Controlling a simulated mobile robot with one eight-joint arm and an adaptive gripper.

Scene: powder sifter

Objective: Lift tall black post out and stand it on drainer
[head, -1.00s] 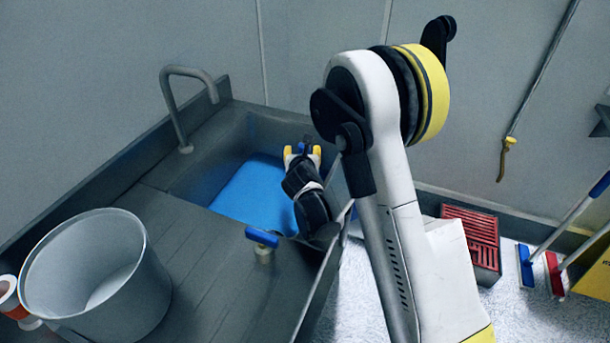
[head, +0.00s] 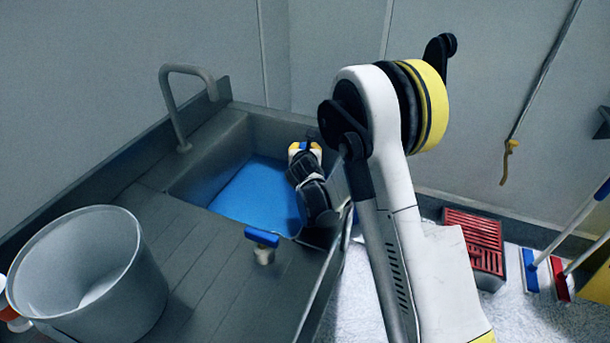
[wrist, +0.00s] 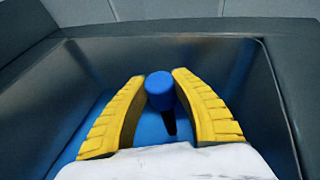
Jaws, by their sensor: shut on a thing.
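The tall black post shows in the wrist view as a dark shaft (wrist: 169,123) under a round blue cap (wrist: 160,85). My gripper (wrist: 159,82) is shut on it near the cap, with one yellow finger on each side. In the head view my gripper (head: 306,150) is inside the sink basin (head: 190,187), near its far right corner, with a bit of blue between the fingers. The post's lower end is hidden, so I cannot tell whether it touches the blue basin bottom (head: 245,195). The drainer (head: 185,250) is the grey ribbed surface nearer than the basin.
A blue T-handled piece (head: 262,238) stands on the drainer near its right edge. A large grey pot (head: 85,275) occupies the left, with a tap (head: 180,105) behind the basin. Drainer between pot and T-handled piece is clear. A red crate (head: 474,240) stands on the floor.

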